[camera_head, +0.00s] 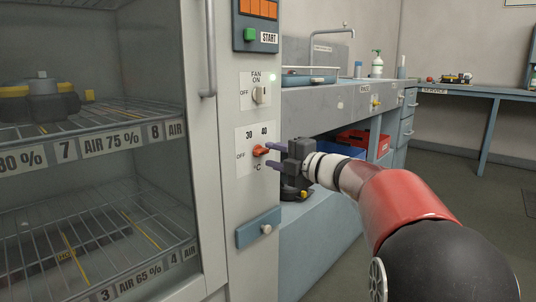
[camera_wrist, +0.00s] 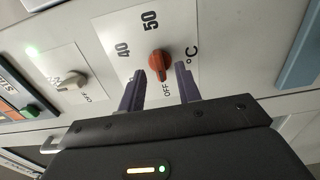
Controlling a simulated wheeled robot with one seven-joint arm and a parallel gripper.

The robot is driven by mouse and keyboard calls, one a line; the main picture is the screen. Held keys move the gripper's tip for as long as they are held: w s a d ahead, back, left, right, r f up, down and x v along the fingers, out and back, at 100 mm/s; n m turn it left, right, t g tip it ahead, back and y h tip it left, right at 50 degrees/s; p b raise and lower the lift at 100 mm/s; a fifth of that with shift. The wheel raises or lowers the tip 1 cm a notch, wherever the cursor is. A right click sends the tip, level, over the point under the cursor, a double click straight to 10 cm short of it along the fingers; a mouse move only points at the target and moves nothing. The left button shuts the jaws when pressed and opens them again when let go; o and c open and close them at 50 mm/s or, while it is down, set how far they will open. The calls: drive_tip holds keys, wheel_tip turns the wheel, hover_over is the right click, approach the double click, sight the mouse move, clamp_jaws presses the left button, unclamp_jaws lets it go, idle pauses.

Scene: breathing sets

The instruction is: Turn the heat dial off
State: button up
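The heat dial (camera_head: 260,150) is a small orange-red knob on a white plate, with number marks above it and OFF at its left. In the wrist view the dial (camera_wrist: 159,63) lies with its long axis roughly toward the OFF mark. Which end is its pointer I cannot tell. My gripper (camera_head: 265,154) is at the panel, with its two purple fingers pointing at the plate. In the wrist view my gripper (camera_wrist: 161,82) is open, one fingertip on each side of the dial, with gaps visible. Touching is not clear.
The fan switch (camera_head: 261,95) sits above the dial, and a START panel (camera_head: 255,25) higher up. A blue latch plate (camera_head: 259,228) is below. The glass-fronted cabinet (camera_head: 211,50) is at left. A blue-grey counter (camera_head: 340,100) with red and blue bins stands behind my arm.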

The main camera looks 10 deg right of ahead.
drive_tip(key=v, duration=0.5)
